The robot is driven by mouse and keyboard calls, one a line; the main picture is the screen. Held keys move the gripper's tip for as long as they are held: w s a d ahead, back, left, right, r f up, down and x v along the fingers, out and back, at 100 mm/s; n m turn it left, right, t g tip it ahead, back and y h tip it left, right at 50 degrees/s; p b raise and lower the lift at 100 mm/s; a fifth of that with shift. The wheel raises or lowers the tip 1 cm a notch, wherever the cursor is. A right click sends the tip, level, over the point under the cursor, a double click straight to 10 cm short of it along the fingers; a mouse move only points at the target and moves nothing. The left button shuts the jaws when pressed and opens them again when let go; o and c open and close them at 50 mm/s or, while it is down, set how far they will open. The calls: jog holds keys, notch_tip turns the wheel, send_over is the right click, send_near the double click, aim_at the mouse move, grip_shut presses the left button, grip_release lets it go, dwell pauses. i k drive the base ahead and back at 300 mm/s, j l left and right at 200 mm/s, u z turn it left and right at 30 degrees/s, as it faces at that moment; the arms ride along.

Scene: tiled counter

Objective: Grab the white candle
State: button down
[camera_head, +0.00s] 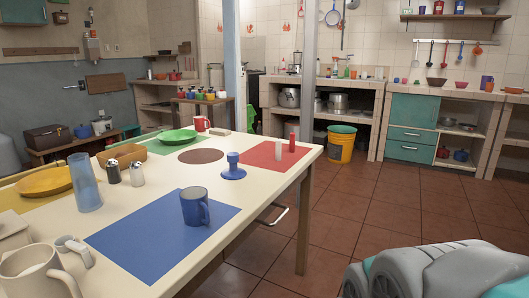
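A small white cylinder, which looks like the white candle (278,151), stands upright on the red placemat (256,157) at the far right end of the table. A red cylinder (291,143) of similar shape stands just beside it to the right. My gripper is not in view. Only a rounded grey and teal part of my own body shows at the bottom right, apart from the table.
The white table (310,153) also holds a blue candle-holder shape (233,168), a blue mug (194,207), a blue glass (85,182), shakers and plates. A pillar (309,60) rises behind it. Tiled floor (400,205) is free to the table's right.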

aim_at(279, 141)
jog(key=i+l, duration=0.15)
jog(key=l, duration=0.2)
jog(key=i+l, duration=0.1)
jog(key=l, duration=0.2)
jog(key=i+l, duration=0.15)
jog(key=l, duration=0.2)
jog(key=i+l, duration=0.1)
jog(key=l, duration=0.25)
